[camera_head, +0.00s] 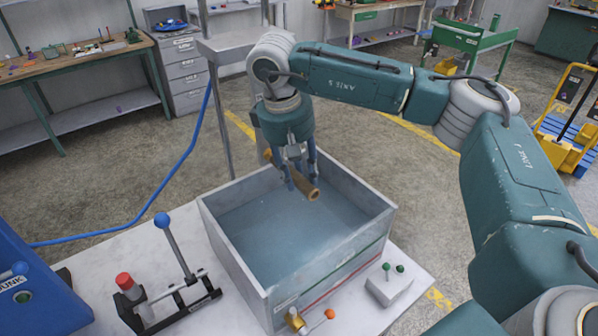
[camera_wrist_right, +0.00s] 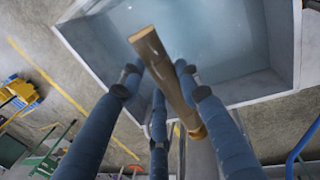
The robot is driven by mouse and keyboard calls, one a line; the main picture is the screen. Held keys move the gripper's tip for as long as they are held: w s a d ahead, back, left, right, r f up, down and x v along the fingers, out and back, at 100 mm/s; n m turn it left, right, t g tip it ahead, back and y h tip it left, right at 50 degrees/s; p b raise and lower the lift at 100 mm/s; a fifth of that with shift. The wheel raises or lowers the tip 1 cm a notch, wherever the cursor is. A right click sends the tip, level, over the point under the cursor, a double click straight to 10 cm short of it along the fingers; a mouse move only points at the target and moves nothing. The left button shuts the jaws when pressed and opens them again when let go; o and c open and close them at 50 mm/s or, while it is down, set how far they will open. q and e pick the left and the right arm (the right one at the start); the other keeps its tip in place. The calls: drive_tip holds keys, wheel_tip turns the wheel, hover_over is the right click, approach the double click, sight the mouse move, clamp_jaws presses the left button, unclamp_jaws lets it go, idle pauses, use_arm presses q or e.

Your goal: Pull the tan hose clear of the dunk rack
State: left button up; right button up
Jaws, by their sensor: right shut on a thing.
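The tan hose (camera_head: 311,192) is a short brown tube, held tilted by my right gripper (camera_head: 298,178) over the open grey tank (camera_head: 219,236). In the right wrist view the hose (camera_wrist_right: 160,62) lies between the blue fingers of the right gripper (camera_wrist_right: 157,73), one end pointing toward the tank's blue inside. The gripper is shut on it. In the head view the hose's far end shows behind the fingers. The hose looks apart from the tank walls. I cannot tell which part is the dunk rack. My left gripper is out of view.
A grey metal stand (camera_head: 222,45) rises behind the tank. A blue-knobbed lever (camera_head: 177,245), a red-capped fixture (camera_head: 130,289) and a small block with green knobs (camera_head: 389,287) stand beside the tank. A blue cable (camera_head: 172,175) runs at left.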

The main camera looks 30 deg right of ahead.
sight(314, 188)
drive_tip(key=shift+s, duration=0.15)
drive_tip(key=shift+s+d+b, duration=0.2)
drive_tip(key=shift+s+b, duration=0.1)
drive_tip(key=shift+s, duration=0.9)
drive_tip(key=shift+s+d+b, duration=0.2)
drive_tip(key=shift+s+b, duration=0.05)
drive_tip(key=shift+s, duration=0.9)
drive_tip(key=shift+s+d+r+p, duration=0.15)
drive_tip(key=shift+s+r+p, duration=0.45)
drive_tip(key=shift+s+r, duration=0.95)
drive_tip(key=shift+w, duration=0.1)
